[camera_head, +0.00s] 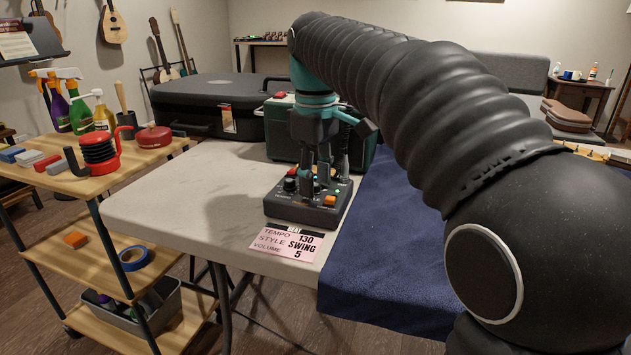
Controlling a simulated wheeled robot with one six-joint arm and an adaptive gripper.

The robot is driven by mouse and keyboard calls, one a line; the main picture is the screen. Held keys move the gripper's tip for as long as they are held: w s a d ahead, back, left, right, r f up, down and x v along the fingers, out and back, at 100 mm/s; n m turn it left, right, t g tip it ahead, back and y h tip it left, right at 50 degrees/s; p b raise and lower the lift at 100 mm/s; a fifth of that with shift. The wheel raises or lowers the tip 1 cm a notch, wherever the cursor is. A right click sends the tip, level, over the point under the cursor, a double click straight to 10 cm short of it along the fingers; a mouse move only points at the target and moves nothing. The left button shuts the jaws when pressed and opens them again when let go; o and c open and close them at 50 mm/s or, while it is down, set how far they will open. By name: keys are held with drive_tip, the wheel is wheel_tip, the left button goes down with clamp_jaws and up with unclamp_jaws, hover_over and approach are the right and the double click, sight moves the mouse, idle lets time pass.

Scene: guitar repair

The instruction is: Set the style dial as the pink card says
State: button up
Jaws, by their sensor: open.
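The pink card (287,244) lies flat on the white table, in front of a small dark control box. It reads "TEMPO 130", "STYLE SWING" and "VOLUME 5" under a dark "BEAT" tag. The control box (303,213) has several knobs, an orange button and small lights on its top. One knob (290,185) shows at its left. My gripper (318,191) points down over the middle of the box, its fingers open around or just above the middle knob. The fingers hide most of that knob, so the style dial's setting and any contact cannot be told.
A green case (281,128) stands close behind the box, with a black case (207,103) behind left. A blue cloth (385,262) covers the table's right part. The white table (180,205) is clear at left.

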clamp_jaws()
drive_tip(key=shift+r+m+p, duration=0.1)
drive_tip(key=shift+m+p, duration=0.3)
drive_tip(key=shift+p, duration=0.05)
drive_tip(key=shift+m+p, duration=0.85)
drive_tip(key=shift+m, duration=0.05)
drive_tip(key=shift+m+p, duration=1)
drive_tip(key=shift+m, duration=0.5)
unclamp_jaws()
